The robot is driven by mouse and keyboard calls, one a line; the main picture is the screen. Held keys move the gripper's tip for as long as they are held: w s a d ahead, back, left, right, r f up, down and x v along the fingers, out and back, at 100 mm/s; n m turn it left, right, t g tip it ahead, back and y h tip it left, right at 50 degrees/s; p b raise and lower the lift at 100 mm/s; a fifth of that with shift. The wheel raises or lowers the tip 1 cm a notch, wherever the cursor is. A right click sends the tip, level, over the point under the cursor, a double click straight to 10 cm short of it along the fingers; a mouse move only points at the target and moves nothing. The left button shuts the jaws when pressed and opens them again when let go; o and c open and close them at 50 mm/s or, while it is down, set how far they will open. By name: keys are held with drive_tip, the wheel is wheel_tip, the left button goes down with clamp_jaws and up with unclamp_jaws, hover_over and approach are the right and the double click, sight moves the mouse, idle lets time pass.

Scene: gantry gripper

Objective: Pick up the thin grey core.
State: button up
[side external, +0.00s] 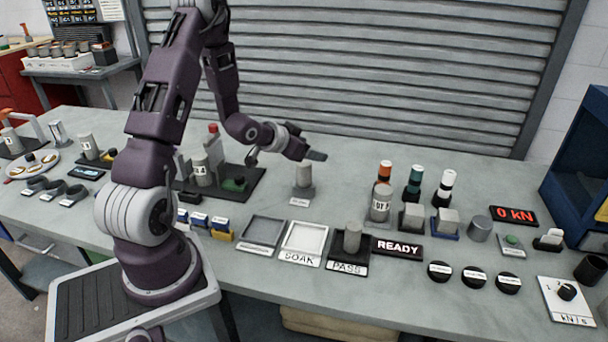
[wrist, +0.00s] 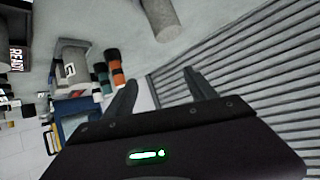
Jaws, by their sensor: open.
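A plain grey core (side external: 304,176) stands upright on a small dark base near the middle of the bench. A similar grey core (side external: 352,238) stands upright on the black PASS tray (side external: 349,268). I cannot tell for sure which is the thin one. My gripper (side external: 318,156) is just above and beside the first core, its fingers pointing right, apart from it. In the wrist view my gripper (wrist: 162,82) is open with nothing between its fingers. A grey cylinder (wrist: 160,18) shows beyond the fingertips at the top edge, partly cut off.
A labelled, wider cylinder (side external: 380,204) stands right of my gripper, before orange, green and white-topped bottles (side external: 414,183). The white SOAK tray (side external: 304,240) and an empty grey tray (side external: 263,231) lie in front. A ribbed shutter (side external: 350,80) rises behind the bench.

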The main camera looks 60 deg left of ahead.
sight(310, 165)
drive_tip(key=shift+n+t+y, duration=0.3)
drive_tip(key=shift+n+t, duration=0.6)
drive_tip(key=a+f, duration=0.1)
drive_tip(key=f, duration=0.1)
drive_tip(key=s+a+f, duration=0.1)
drive_tip(key=f, duration=0.1)
drive_tip(key=s+a+f, duration=0.1)
drive_tip(key=f, duration=0.1)
drive_tip(key=shift+s+a, duration=0.1)
drive_tip(key=shift+s, duration=0.1)
drive_tip(key=x, duration=0.7)
drive_tip(key=shift+s+f, duration=0.1)
drive_tip(key=shift+f, duration=0.25)
clamp_jaws()
